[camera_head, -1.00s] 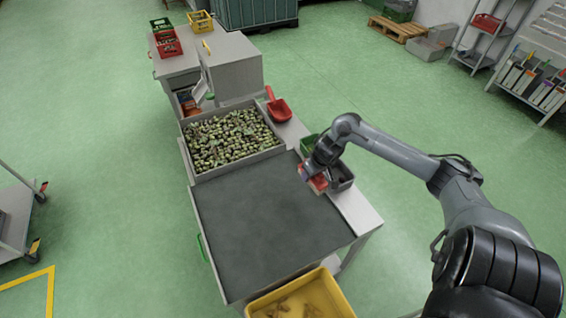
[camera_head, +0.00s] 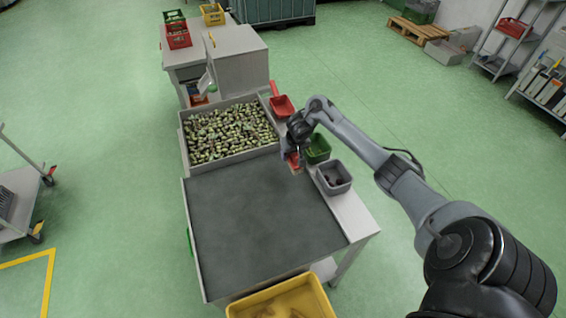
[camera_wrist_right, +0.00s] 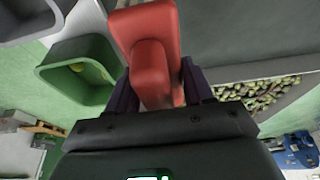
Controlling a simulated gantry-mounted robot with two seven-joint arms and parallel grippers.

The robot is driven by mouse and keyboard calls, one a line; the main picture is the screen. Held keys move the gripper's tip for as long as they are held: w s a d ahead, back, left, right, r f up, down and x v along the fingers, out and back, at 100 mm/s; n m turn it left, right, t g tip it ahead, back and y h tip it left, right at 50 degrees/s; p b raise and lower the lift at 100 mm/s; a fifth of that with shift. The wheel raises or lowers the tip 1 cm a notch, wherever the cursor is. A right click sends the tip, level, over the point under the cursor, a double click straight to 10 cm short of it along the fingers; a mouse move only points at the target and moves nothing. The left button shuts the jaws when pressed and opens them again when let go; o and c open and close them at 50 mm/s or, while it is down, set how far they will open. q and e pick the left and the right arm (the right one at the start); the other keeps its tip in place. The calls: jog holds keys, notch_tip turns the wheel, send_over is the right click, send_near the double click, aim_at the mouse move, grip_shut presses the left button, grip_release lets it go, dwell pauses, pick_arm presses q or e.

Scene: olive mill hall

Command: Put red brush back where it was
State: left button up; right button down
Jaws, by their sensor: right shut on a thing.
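My right gripper (camera_head: 293,150) is above the right edge of the work table, by the green bin. It is shut on the red brush (camera_wrist_right: 158,50). In the right wrist view the brush's red body and handle fill the space between the fingers. In the head view the brush (camera_head: 293,161) shows only as a small red piece below the gripper, so its lower side is hidden. My left gripper is not in view.
A green bin (camera_head: 318,150) and a grey bin (camera_head: 336,178) stand on the table's right ledge. A red scoop (camera_head: 282,106) lies beyond them. The olive tray (camera_head: 190,162) adjoins the bare dark mat (camera_head: 262,222). A yellow crate (camera_head: 318,305) stands at the near end.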

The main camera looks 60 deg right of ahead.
jog(key=w, duration=0.1)
jog(key=w+f+b, duration=0.1)
jog(key=w+f, duration=0.1)
jog(key=shift+w+d+f, duration=0.15)
jog(key=shift+w+d, duration=0.15)
jog(key=shift+w, duration=0.05)
jog(key=shift+w+d+f, duration=0.1)
jog(key=shift+w+f, duration=0.05)
jog(key=shift+w, duration=0.1)
notch_tip(320, 180, down, 3)
jog(key=shift+f+b, duration=0.15)
jog(key=shift+b, duration=0.8)
jog(key=shift+f, duration=0.35)
jog(key=shift+f, duration=0.1)
jog(key=shift+c, duration=2.2)
grip_release()
